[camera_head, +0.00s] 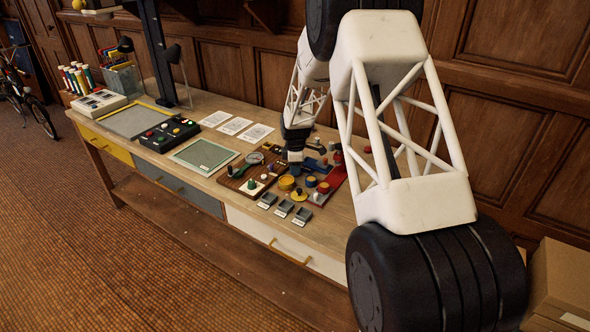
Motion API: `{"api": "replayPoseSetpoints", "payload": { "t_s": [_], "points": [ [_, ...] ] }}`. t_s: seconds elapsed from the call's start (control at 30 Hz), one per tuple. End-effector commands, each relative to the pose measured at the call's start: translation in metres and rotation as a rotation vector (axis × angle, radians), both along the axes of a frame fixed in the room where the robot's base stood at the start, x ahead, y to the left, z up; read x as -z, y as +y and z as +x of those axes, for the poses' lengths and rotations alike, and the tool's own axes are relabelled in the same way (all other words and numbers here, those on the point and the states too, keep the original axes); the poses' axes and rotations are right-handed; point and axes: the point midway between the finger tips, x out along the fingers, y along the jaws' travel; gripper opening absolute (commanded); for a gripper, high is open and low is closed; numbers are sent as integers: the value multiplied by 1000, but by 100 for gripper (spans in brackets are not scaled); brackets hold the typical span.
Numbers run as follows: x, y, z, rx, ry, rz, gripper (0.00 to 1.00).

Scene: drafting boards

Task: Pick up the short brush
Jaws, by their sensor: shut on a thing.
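My gripper (295,158) points down over the middle of the wooden workbench (222,113), at the back edge of a cluster of small tools and parts. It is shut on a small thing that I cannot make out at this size. I cannot pick out the short brush for certain. A brown tray (228,182) with a round dial and a green-handled tool lies just left of the gripper. A red tray (334,182) with coloured knobs lies just right of it.
Yellow and blue round pieces (287,183) and several small grey blocks (284,208) lie in front of the gripper. A green board (204,156), a black button box (170,134) and white sheets (233,126) lie to the left. Cardboard boxes (560,285) stand at lower right.

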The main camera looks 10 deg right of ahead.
Motion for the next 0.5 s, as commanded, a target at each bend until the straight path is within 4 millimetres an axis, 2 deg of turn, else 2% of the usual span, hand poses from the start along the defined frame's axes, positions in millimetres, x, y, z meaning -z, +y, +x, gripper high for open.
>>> {"api": "replayPoseSetpoints", "payload": {
  "t_s": [0.27,0.47,0.5],
  "points": [
    [-13,0,0,0,-2,0,0],
    [-38,0,0,0,-3,0,0],
    [-37,0,-6,0,0,0,0]
  ]
}}
